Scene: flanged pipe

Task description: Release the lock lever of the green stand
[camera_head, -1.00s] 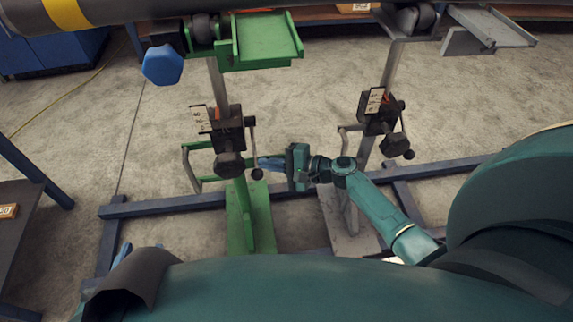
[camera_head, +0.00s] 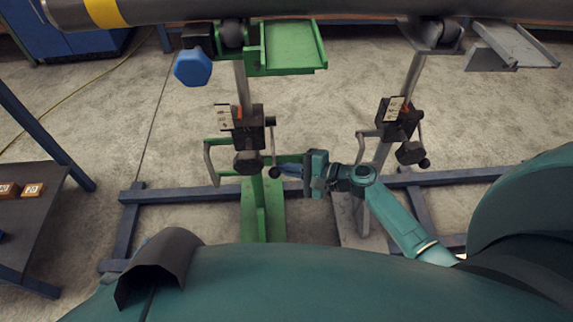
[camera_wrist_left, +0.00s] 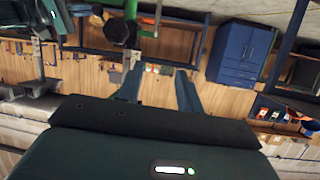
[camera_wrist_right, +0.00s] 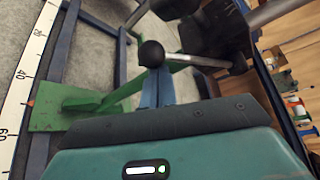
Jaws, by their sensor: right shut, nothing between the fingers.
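The green stand (camera_head: 263,222) carries a black clamp block on its post. Its lock lever (camera_head: 272,146) hangs down beside the block and ends in a black ball knob (camera_head: 275,172). My right gripper (camera_head: 285,170) is shut and empty, its tips right next to the knob on the right. In the right wrist view the knob (camera_wrist_right: 151,53) is just beyond the shut blue fingertips (camera_wrist_right: 157,82), with the lever's metal rod (camera_wrist_right: 197,61) running right; I cannot tell if they touch. My left gripper (camera_wrist_left: 158,88) is open and empty in the left wrist view, away from the lever.
A large grey pipe (camera_head: 300,10) lies across the stand tops. A grey stand (camera_head: 412,75) with a similar lever is at the right, behind my right forearm. Blue floor beams (camera_head: 185,195) run along the base. A dark table (camera_head: 40,215) is at the left.

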